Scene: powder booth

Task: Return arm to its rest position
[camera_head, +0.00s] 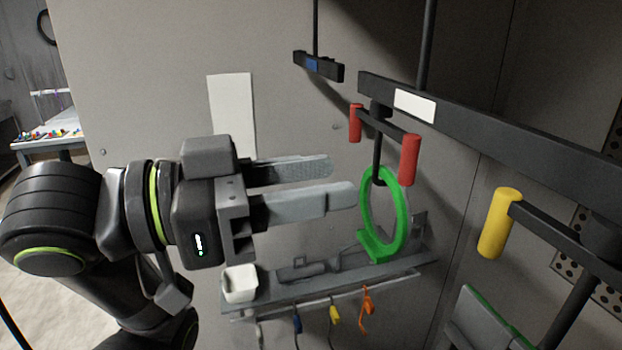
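My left gripper (344,180) reaches in from the left. Its two grey fingers are apart with nothing between them. Their tips point right, towards a green ring (401,222) with a flat foot at its lower left. The nearer fingertip is close beside the ring's left edge in the picture; I cannot tell whether they touch. The ring appears to hang from the lower end of a black hook (377,160) under a crossbar with red ends (411,160). My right gripper is not in view.
A dark overhead rail (480,126) runs along the right. A yellow-ended hanger (500,222) and a grey green-edged panel (483,318) are at right. Below the gripper, a wall shelf (345,288) holds a white cup (240,284); several small coloured hooks hang under it.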

